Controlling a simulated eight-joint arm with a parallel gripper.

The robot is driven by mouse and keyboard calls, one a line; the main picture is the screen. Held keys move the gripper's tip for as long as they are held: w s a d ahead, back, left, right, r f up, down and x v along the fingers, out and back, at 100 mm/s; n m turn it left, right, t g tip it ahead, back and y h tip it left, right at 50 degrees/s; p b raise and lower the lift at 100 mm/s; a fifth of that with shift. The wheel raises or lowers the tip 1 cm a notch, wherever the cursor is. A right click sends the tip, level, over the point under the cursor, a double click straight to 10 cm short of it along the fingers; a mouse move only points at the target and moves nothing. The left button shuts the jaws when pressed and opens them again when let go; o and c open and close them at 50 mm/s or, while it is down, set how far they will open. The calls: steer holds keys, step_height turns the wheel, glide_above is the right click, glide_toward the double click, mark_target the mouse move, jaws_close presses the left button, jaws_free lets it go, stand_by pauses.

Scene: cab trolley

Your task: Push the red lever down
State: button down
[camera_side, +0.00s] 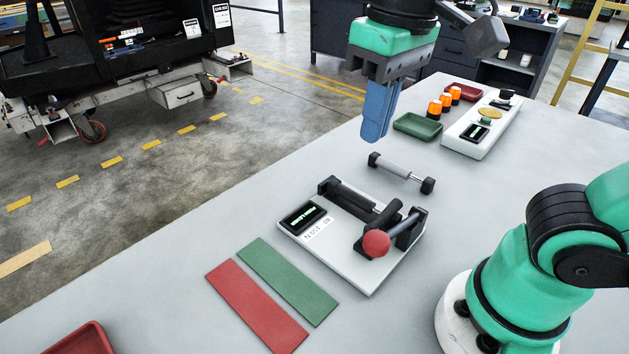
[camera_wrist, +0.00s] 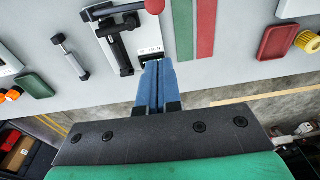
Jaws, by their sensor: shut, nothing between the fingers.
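The red lever is a dark bar with a red ball knob (camera_side: 376,244), mounted on a light grey base plate (camera_side: 362,280). The plate also carries a black damper-like cylinder and a small display (camera_side: 304,217) with green text. In the wrist view the red knob (camera_wrist: 154,6) is at the top edge, partly cut off. My gripper (camera_side: 374,135) has blue fingers pressed together, pointing down, above the table and behind the lever plate in the side view. It is apart from the lever. In the wrist view the fingertips (camera_wrist: 158,64) overlap the plate's edge near the display.
A loose grey cylinder with black ends (camera_side: 402,172) lies behind the plate. A red strip (camera_side: 256,306) and a green strip (camera_side: 287,280) lie in front. A green tray (camera_side: 417,126) and a white panel (camera_side: 482,130) with buttons stand farther back, near orange lamps (camera_side: 445,101).

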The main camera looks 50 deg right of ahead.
mark_target(376, 236)
steer(key=shift+s+a+r+g, duration=0.1)
steer(key=shift+s+r+g, duration=0.4)
steer(key=shift+s+r, duration=0.7)
steer(key=shift+f, duration=0.1)
step_height(376, 236, down, 14)
steer(key=shift+r, duration=0.1)
steer(key=shift+a+f, duration=0.1)
steer(key=shift+f, duration=0.1)
